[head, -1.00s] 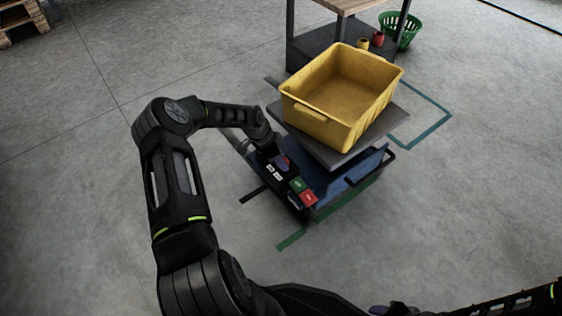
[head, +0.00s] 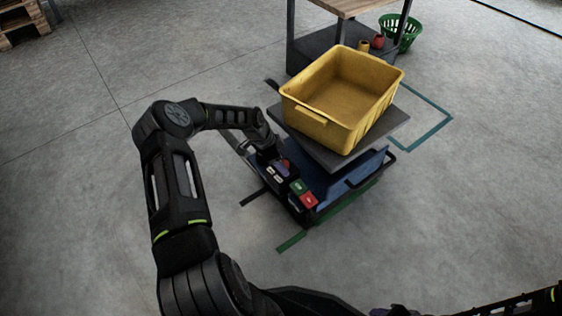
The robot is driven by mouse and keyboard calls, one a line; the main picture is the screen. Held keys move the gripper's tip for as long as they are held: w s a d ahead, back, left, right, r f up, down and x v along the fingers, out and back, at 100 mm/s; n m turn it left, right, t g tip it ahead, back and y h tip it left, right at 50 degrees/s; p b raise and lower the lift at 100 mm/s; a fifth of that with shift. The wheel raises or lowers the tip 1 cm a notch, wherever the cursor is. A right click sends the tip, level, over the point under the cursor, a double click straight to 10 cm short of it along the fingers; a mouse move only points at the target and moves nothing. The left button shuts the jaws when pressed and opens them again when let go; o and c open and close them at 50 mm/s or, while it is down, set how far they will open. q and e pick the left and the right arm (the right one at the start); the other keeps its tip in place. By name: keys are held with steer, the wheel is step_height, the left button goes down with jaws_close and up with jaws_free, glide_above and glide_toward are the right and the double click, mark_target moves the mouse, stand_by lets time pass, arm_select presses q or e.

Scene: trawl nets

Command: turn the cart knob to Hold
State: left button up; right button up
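The cart (head: 345,176) stands in the middle of the head view, with a dark control panel (head: 285,183) at its near left corner. The panel has a green button (head: 301,187), a red button (head: 309,200) and small white labels. A small red part (head: 286,164), perhaps the knob, shows beside my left gripper (head: 274,157). That gripper is at the panel's far end and hides part of it. Its fingers are too small and dark to tell open from shut, or whether they touch the knob. The lettering cannot be read. My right gripper is out of view.
A yellow bin (head: 343,97) sits on the cart's grey platform (head: 385,130). Behind it stand a wooden-topped table (head: 345,6) and a green basket (head: 401,33). A red item and a yellow item are on the table's lower shelf. The floor left of my arm is clear.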

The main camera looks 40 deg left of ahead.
arm_select(q)
steer(key=p+v, duration=0.3)
steer(key=v, duration=0.4)
steer(key=shift+r, duration=0.35)
steer(key=shift+s+a, duration=0.1)
steer(key=shift+s, duration=0.05)
